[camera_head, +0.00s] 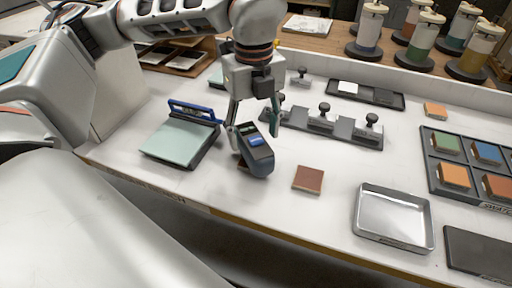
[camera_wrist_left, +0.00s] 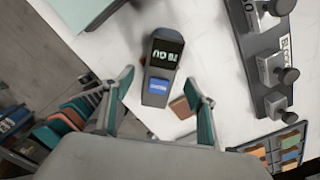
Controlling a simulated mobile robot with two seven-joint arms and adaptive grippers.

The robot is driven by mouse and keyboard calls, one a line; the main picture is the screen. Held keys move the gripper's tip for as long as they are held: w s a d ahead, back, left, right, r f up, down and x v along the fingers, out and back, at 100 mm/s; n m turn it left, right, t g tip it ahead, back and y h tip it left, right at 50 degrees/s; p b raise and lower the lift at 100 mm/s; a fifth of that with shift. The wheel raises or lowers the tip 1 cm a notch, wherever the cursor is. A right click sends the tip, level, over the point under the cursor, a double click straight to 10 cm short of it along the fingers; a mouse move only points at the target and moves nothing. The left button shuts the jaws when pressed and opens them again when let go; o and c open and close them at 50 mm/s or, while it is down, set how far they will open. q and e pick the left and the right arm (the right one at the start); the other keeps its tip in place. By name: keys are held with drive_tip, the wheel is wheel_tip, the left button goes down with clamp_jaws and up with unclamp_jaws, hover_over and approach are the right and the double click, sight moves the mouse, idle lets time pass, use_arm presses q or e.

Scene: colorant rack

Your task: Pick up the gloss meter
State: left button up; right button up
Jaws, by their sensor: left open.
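The gloss meter (camera_head: 256,157) is a dark grey device with a small display and a blue panel, on the white bench top near its front edge. It also shows in the left wrist view (camera_wrist_left: 157,101), where its display faces the camera. My left gripper (camera_head: 253,130) is open and points down at the meter, its fingers on either side of the upper part in the head view. In the left wrist view the meter lies just beyond and between the open fingertips (camera_wrist_left: 158,76). I cannot tell whether the fingers touch it. My right gripper is not in view.
A pale green panel (camera_head: 180,141) with a blue handle lies left of the meter. A brown tile (camera_head: 308,179) and a metal tray (camera_head: 394,217) lie to the right. A grey rack with black knobs (camera_head: 340,129) stands behind. Bare bench shows around the brown tile.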

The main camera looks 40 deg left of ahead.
use_arm(q)
wheel_tip(320, 180, down, 6)
drive_tip(key=shift+a+r, duration=0.1)
drive_tip(key=shift+r, duration=0.05)
clamp_jaws()
idle(0.3)
drive_tip(key=shift+r, duration=0.15)
wheel_tip(320, 180, up, 20)
drive_tip(key=p, duration=0.2)
